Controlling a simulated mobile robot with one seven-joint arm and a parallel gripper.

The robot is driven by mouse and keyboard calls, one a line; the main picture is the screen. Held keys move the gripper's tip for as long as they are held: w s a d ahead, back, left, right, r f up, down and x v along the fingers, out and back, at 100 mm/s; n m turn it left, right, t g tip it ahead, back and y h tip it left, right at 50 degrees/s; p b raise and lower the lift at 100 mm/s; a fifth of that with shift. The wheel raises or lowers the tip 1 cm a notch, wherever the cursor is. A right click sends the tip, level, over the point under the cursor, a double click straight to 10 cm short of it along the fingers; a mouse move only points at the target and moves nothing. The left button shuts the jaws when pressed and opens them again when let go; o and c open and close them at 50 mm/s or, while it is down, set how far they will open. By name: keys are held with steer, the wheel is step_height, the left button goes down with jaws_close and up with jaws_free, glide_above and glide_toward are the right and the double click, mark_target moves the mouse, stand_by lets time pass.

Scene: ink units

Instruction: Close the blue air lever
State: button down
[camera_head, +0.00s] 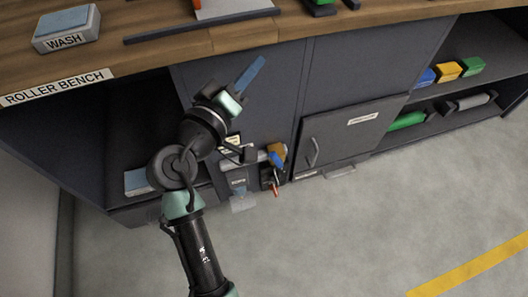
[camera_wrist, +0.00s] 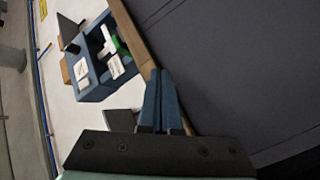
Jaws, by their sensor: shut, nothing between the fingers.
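A small blue part (camera_head: 274,160) shows on the front of the bench's low unit in the head view, just under an orange part (camera_head: 277,149). It may be the blue air lever, but it is too small to tell its position. My gripper (camera_head: 252,72) is above it, in front of the dark cabinet front, with its blue fingers pointing up and right. The fingers (camera_wrist: 161,75) are together and empty in the wrist view. The gripper is well apart from the blue part, which I cannot see in the wrist view.
A grey cabinet door (camera_head: 350,135) with a handle is right of the unit. A red-tipped part (camera_head: 275,191) hangs low. The floor in front is clear.

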steer(key=s+a+f+n+h+b, duration=0.1)
steer(key=s+f+n+b, duration=0.15)
steer(key=f+b, duration=0.7)
steer(key=s+a+f+n+h+b, duration=0.1)
steer(key=s+f+n+b, duration=0.15)
steer(key=f, duration=1.35)
steer(key=n+t+y+b, duration=0.1)
steer(key=n+t+b, duration=0.2)
steer(key=n+b, duration=0.45)
glide_toward(276, 159)
steer(key=s+a+f+m+b, duration=0.1)
steer(key=s+a+f+b, duration=0.15)
steer(key=a, duration=0.45)
steer(key=w+d+r+b, duration=0.3)
steer(key=w+d+b, duration=0.1)
steer(key=w+d, duration=0.3)
steer(key=shift+f+x, duration=0.25)
steer(key=shift+x, duration=0.85)
steer(key=shift+r, duration=0.1)
